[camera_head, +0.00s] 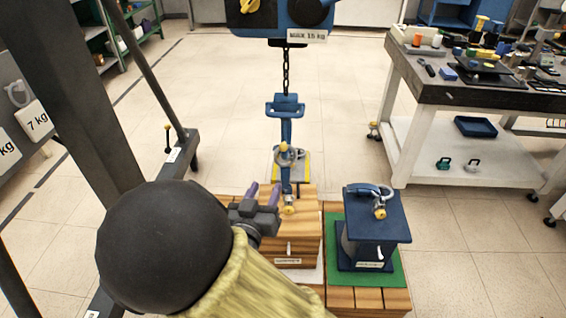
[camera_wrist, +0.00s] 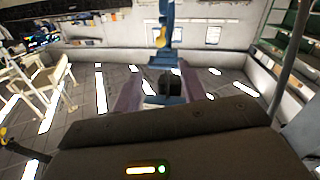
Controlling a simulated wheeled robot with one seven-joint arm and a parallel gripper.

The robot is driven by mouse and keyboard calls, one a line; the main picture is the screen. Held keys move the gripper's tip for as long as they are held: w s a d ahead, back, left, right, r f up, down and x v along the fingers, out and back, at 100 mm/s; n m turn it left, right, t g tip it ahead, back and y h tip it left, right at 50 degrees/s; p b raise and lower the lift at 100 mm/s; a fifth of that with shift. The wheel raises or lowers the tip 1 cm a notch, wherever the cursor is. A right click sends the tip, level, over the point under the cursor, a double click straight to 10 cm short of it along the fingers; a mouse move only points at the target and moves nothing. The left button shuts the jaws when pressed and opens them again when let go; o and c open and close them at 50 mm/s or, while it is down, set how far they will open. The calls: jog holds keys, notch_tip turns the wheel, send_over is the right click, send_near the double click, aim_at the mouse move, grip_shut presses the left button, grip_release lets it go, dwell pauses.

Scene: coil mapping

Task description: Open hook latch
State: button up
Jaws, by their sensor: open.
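A blue hook (camera_head: 286,131) hangs on a chain (camera_head: 286,70) from the blue hoist at the top of the head view. Its lower part carries yellow knobs (camera_head: 289,210). My gripper (camera_head: 264,192), with purple fingers, is open just left of the hook's lower end. In the wrist view the blue hook (camera_wrist: 166,60) hangs ahead, and its lower end shows between the spread fingers (camera_wrist: 160,93). A yellow knob (camera_wrist: 160,37) is on it. I cannot tell the latch apart clearly or whether the fingers touch anything.
A wooden block (camera_head: 298,245) stands below the hook. A blue stand (camera_head: 375,225) with a shackle-like piece on top is to its right on a green mat (camera_head: 390,272). A cluttered workbench (camera_head: 450,90) stands at the right. A dark frame post (camera_head: 80,100) rises at the left.

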aim_at(282, 150)
jog(key=shift+s+a, duration=0.1)
jog(key=shift+s, duration=0.05)
jog(key=x, duration=0.5)
jog(key=b+x, duration=0.1)
jog(key=x, duration=1.1)
jog(key=shift+w+r+b, duration=0.2)
jog(key=shift+r+b, duration=0.05)
jog(key=shift+b, duration=0.1)
grip_shut()
